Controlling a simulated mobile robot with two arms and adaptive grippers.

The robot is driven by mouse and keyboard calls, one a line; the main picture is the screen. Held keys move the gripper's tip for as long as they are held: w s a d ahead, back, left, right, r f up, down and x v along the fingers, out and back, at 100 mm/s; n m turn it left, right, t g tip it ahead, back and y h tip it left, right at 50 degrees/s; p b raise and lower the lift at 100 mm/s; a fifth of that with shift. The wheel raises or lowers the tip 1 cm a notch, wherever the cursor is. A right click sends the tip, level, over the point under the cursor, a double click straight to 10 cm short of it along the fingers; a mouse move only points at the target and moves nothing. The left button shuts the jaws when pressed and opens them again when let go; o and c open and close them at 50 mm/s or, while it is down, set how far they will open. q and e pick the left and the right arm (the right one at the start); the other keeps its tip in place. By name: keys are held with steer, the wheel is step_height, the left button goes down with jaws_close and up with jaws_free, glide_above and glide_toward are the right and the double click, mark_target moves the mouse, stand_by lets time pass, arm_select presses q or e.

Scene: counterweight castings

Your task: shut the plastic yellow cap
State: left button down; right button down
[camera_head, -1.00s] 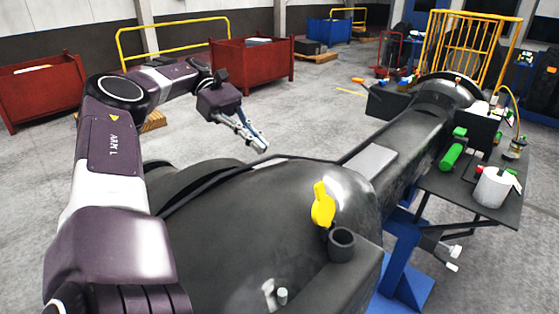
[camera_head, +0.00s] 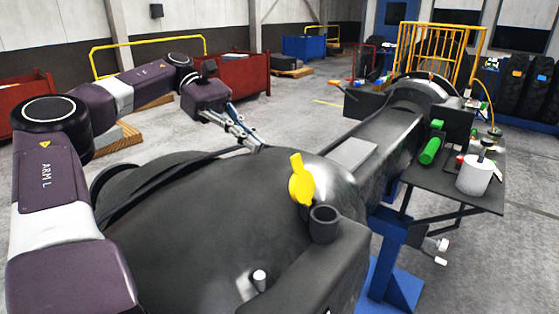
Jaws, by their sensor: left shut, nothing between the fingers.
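The yellow cap (camera_head: 301,181) stands tilted up beside the round black opening (camera_head: 324,223) on the dark casting (camera_head: 210,215). The opening's mouth is uncovered. My left gripper (camera_head: 256,143) is shut and empty. In the picture it is above and to the left of the cap, over the casting's far edge, clearly apart from the cap.
A side table (camera_head: 464,192) at the right holds a white pot (camera_head: 478,176) and a green cylinder (camera_head: 430,150). A blue stand (camera_head: 392,262) is under the casting. Red bins (camera_head: 240,75) and a yellow rail stand behind. Grey floor is open between.

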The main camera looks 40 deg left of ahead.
mark_target(296, 166)
arm_select(q)
steer(key=x, duration=0.1)
steer(key=p+x, duration=0.1)
steer(key=x, duration=0.1)
steer(key=shift+d+r, duration=0.15)
steer(key=shift+d, duration=0.1)
steer(key=d+p, duration=0.1)
steer(key=d+r+p, duration=0.1)
steer(key=d, duration=0.1)
steer(key=shift+w, duration=0.15)
steer(key=shift+d+p, duration=0.3)
steer(key=shift+d, duration=0.2)
